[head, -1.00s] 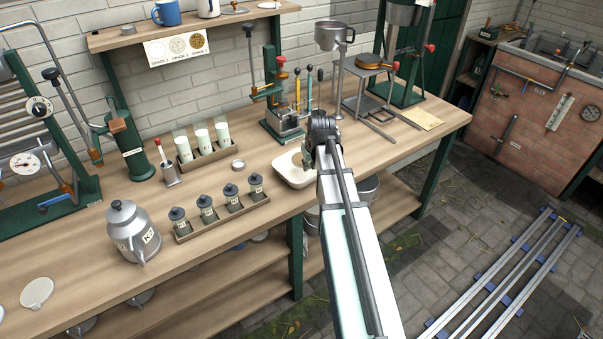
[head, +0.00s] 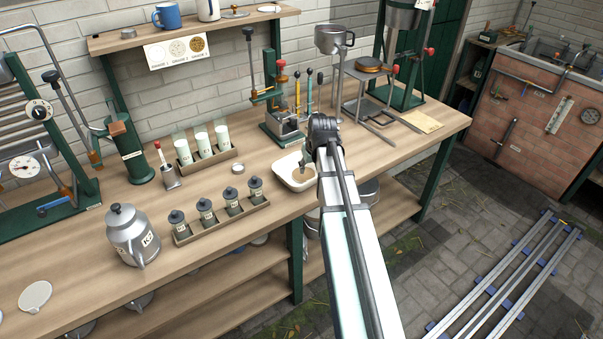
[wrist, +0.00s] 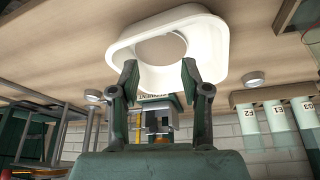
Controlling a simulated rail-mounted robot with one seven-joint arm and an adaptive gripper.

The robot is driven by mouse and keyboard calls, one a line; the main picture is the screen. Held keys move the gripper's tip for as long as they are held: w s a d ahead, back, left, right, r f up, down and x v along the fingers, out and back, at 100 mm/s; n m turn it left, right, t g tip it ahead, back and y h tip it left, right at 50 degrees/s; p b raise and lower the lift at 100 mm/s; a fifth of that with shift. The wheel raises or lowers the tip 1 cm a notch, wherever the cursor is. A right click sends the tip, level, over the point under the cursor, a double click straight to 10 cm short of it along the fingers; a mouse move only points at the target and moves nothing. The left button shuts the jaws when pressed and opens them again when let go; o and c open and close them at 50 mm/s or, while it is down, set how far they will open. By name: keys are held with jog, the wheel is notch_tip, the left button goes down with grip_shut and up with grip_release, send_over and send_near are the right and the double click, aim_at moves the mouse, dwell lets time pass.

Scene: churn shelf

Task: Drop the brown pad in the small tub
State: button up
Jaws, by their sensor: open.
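The small white tub (head: 282,176) stands on the bench near its front edge. In the wrist view the tub (wrist: 215,43) fills the upper middle. A round, pale brown pad (wrist: 162,48) shows inside the tub, and in the head view it is a brownish patch (head: 301,174) there, partly covered by my gripper. My gripper (head: 307,157) is above the back right part of the tub. In the wrist view its fingers (wrist: 160,70) are spread apart at the near rim, with nothing between the tips; I cannot tell whether they touch the tub.
A rack of dark-capped jars (head: 222,219) and a small round tin (head: 238,167) are left of the tub. The green press (head: 283,127) stands behind it. A metal stand (head: 370,90) is at the back right. Clear bench lies left and right of the tub.

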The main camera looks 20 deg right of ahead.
jog(key=v, duration=1)
jog(key=shift+r, duration=0.15)
jog(key=s+a+f+g+p, duration=0.2)
jog(key=s+a+f, duration=0.25)
jog(key=f, duration=0.45)
jog(key=s+a+f+n+g+p, duration=0.1)
jog(key=s+a+f+g, duration=0.3)
jog(key=f, duration=0.6)
jog(key=s+a+f+p, duration=0.25)
jog(key=s+f, duration=0.35)
jog(key=f, duration=0.3)
jog(key=s+a+f+g+p, duration=0.1)
jog(key=s+a+f, duration=0.2)
jog(key=s, duration=0.7)
jog(key=s+a+f+g+p, duration=0.1)
jog(key=s+a+f+g, duration=0.1)
jog(key=s+f, duration=0.4)
jog(key=s+a+f+g+p, duration=0.1)
jog(key=s+a+f, duration=0.4)
jog(key=s, duration=0.9)
jog(key=shift+g, duration=0.7)
jog(key=shift+s, duration=0.1)
